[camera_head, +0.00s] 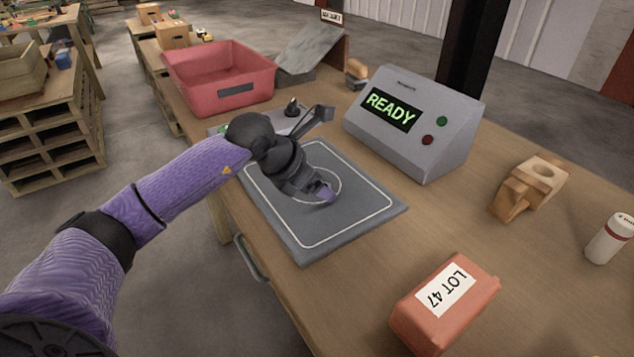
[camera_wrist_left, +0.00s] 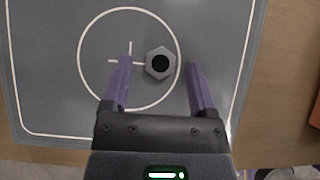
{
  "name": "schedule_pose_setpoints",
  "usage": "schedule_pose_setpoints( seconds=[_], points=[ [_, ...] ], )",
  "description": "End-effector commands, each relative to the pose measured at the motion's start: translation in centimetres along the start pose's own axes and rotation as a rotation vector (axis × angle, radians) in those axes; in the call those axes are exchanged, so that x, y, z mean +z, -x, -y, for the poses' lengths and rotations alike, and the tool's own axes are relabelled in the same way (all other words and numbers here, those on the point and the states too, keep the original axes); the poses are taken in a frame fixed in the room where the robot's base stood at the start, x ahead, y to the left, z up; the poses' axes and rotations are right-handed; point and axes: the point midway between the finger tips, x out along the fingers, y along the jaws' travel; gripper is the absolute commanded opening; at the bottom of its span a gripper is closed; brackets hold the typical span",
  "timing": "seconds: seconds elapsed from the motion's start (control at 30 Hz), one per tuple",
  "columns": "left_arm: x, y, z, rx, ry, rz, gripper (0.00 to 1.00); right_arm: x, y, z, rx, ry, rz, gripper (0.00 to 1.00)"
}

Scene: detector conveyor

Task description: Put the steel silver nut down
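The steel silver nut (camera_wrist_left: 160,63) shows in the left wrist view as a grey hexagon with a dark hole. It is over the right part of the white circle on the grey pad (camera_head: 360,228). My left gripper (camera_wrist_left: 158,63) is open around it, with a visible gap between the nut and each purple finger. In the head view my left gripper (camera_head: 325,195) is low over the pad's circle, and the nut is hidden there. My right gripper is in neither view.
A grey console (camera_head: 418,122) reading READY stands behind the pad. A red bin (camera_head: 218,75) is at the back left. A LOT 47 box (camera_head: 445,305), a wooden holder (camera_head: 530,187) and a white bottle (camera_head: 610,238) stand to the right. The pad's front part is clear.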

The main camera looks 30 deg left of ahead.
Motion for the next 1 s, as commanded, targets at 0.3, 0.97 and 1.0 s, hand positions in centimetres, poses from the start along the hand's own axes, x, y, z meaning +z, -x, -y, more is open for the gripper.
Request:
schedule_pose_setpoints(
  seconds=[0.3, 0.97, 1.0],
  points=[
    [0.3, 0.7, 0.0, 0.001, -0.001, 0.001, 0.73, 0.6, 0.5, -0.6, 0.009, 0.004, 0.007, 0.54],
    [0.1, 12.1, -0.1, 0.002, 0.001, -0.003, 0.73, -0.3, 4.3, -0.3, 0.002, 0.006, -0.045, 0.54],
    [0.2, 12.2, 0.0, 0.001, 0.001, -0.001, 0.73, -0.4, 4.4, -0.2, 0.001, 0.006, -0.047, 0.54]
  ],
)
